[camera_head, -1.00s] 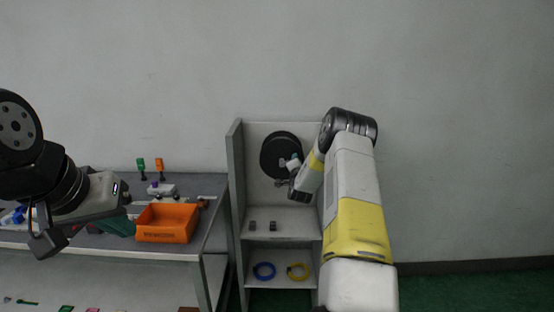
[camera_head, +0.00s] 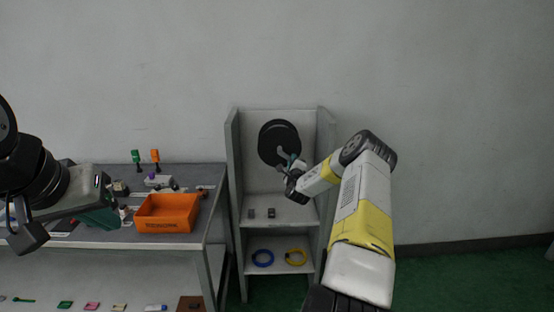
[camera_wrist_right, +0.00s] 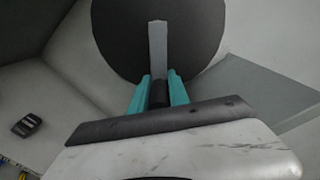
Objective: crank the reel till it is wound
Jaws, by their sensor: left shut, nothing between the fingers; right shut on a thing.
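The reel is a black disc (camera_head: 279,141) on the back panel of a grey open cabinet. It fills the top of the right wrist view (camera_wrist_right: 120,35), where a grey crank arm (camera_wrist_right: 158,50) runs down its face to a dark handle (camera_wrist_right: 158,92). My right gripper (camera_wrist_right: 158,88) has its teal fingers shut on that handle; in the head view it (camera_head: 294,168) is at the reel's lower right. My left gripper (camera_head: 30,238) is shut and empty, far left over the bench; its fingertips are hard to make out.
A grey bench (camera_head: 215,180) left of the cabinet holds an orange bin (camera_head: 167,213) and several small items. The cabinet (camera_head: 232,165) has side walls close around the reel. Its lower shelves hold two small dark blocks, a blue ring (camera_head: 262,258) and a yellow ring (camera_head: 296,257).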

